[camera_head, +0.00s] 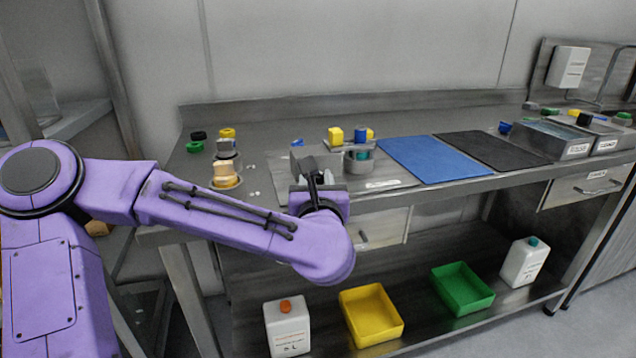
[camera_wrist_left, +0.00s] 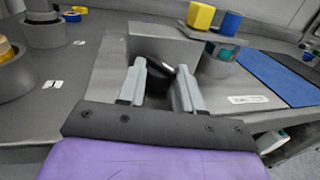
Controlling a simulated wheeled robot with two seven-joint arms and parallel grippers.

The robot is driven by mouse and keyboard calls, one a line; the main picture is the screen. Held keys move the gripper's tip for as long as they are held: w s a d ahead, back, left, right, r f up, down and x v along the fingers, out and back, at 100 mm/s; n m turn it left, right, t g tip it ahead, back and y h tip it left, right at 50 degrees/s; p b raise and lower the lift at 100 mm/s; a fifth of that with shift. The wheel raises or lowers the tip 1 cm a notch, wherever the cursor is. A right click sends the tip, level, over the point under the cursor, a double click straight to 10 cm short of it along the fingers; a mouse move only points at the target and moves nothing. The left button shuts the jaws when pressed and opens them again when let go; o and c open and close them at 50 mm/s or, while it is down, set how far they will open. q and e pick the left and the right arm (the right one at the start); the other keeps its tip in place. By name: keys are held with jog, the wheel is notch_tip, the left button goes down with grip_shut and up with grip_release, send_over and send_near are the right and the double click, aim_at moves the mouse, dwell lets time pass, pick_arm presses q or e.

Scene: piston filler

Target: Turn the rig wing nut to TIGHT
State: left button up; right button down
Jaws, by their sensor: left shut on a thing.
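My left gripper (camera_head: 311,172) reaches over the front of the steel bench. In the left wrist view its two grey fingers (camera_wrist_left: 160,82) stand on either side of a dark, tilted piece, which looks like the rig wing nut (camera_wrist_left: 160,66). The gripper is shut on this piece. A grey block of the rig (camera_wrist_left: 160,45) stands just behind it. In the head view the gripper mostly hides the nut, and no TIGHT mark can be read. My right gripper is not in view.
A grey stand with a yellow block (camera_head: 336,135) and blue parts is close to the right of the gripper. A blue mat (camera_head: 432,159) and a black mat (camera_head: 490,149) lie further right. Caps and jars (camera_head: 225,175) stand left. Yellow (camera_head: 371,315) and green (camera_head: 462,289) bins are below.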

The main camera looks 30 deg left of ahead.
pick_arm(q)
jog(key=shift+s+a+m+t+h, duration=0.1)
jog(key=shift+a+m+t+h, duration=0.1)
jog(key=shift+m+t+h, duration=0.9)
jog(key=shift+g, duration=0.3)
jog(key=o, duration=1)
jog(key=shift+o, duration=0.2)
